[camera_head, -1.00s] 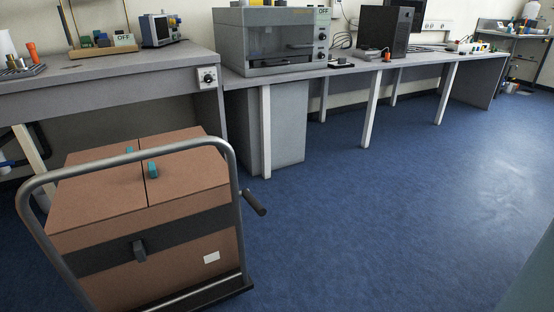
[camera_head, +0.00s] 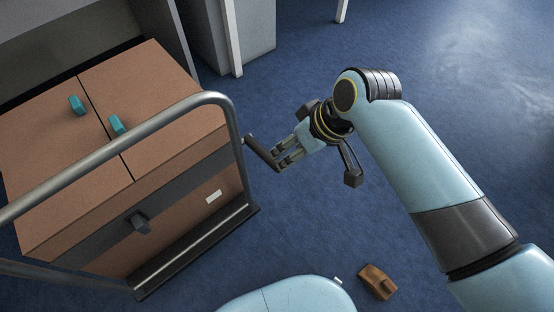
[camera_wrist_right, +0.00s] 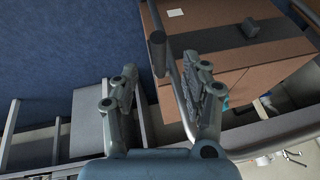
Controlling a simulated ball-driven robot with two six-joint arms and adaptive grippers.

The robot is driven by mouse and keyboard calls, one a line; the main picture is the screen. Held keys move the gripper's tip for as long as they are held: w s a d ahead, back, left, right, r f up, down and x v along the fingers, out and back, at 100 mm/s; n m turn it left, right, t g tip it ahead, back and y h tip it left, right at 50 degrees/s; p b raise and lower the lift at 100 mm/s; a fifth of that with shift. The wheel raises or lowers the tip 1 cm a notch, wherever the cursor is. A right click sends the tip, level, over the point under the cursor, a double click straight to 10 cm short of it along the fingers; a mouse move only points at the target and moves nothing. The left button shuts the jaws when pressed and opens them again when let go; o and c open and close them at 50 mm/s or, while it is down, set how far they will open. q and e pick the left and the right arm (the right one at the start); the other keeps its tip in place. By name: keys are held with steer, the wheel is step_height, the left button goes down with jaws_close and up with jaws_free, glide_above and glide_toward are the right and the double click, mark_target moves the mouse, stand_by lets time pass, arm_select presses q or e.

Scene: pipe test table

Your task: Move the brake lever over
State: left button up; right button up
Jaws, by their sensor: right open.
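The brake lever (camera_head: 262,153) is a short dark bar on the right side of the cart's grey tube frame (camera_head: 237,125), angled down and right. My right gripper (camera_head: 285,157) is open with its fingertips close to the lever's outer end in the head view. In the right wrist view the lever's dark grip (camera_wrist_right: 157,50) appears between and ahead of the two spread fingers (camera_wrist_right: 160,82). I cannot tell whether a finger touches it. My left gripper is not in view.
The cart carries a brown box (camera_head: 50,125) with teal latches (camera_head: 117,124) and a dark band. A brown wedge-like block (camera_head: 377,282) lies on the blue floor (camera_head: 310,40). A grey cabinet (camera_head: 205,35) and bench stand behind. The floor to the right is open.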

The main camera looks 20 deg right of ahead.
mark_target(277, 162)
steer(key=b+x, duration=0.2)
steer(key=x, duration=0.7)
steer(key=shift+w+d+b, duration=0.1)
steer(key=shift+b, duration=0.25)
steer(key=shift+w+f, duration=0.1)
steer(key=shift+f, duration=0.1)
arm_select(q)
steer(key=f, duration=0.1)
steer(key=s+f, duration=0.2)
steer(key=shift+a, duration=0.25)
arm_select(e)
jaws_close()
